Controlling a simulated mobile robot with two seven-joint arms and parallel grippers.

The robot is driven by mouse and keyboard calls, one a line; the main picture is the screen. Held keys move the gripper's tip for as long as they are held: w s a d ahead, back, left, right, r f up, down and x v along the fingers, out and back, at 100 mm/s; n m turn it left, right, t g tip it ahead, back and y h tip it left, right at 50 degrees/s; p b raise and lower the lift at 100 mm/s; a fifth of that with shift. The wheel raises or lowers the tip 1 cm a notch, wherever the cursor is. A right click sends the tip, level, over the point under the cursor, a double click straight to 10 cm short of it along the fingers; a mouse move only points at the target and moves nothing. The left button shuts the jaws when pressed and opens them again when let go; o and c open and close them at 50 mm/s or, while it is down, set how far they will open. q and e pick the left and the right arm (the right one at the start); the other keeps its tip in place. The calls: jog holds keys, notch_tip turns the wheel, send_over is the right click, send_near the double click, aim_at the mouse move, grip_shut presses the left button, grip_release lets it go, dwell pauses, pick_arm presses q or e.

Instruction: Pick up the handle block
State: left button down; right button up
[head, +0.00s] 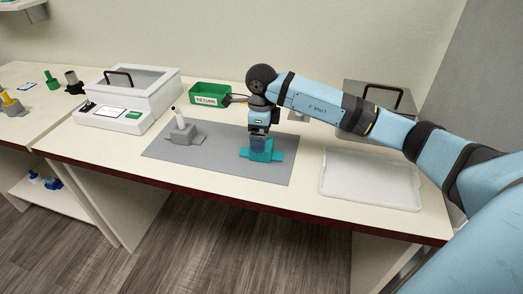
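A teal block (273,156) with a wide flat base stands on the grey mat (215,165), right of the mat's middle. My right gripper (260,146) points straight down over it, with its fingers at the block's upper part. The fingers and the top of the block overlap in view, so I cannot tell whether the gripper is shut on it. A grey block (183,134) with an upright white handle stands on the mat to the left, apart from my gripper. My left gripper is not in view.
A clear shallow tray (370,180) lies right of the mat. A green bin marked RETURN (210,94) stands behind the mat. A white lidded device (135,95) is at the left, and a grey box with a dark handle (380,98) is behind my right arm.

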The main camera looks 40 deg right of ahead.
notch_tip(320, 180, down, 4)
jog(key=shift+d+f, duration=0.1)
jog(key=shift+f, duration=0.1)
jog(key=c, duration=1.1)
jog(key=shift+r, duration=0.1)
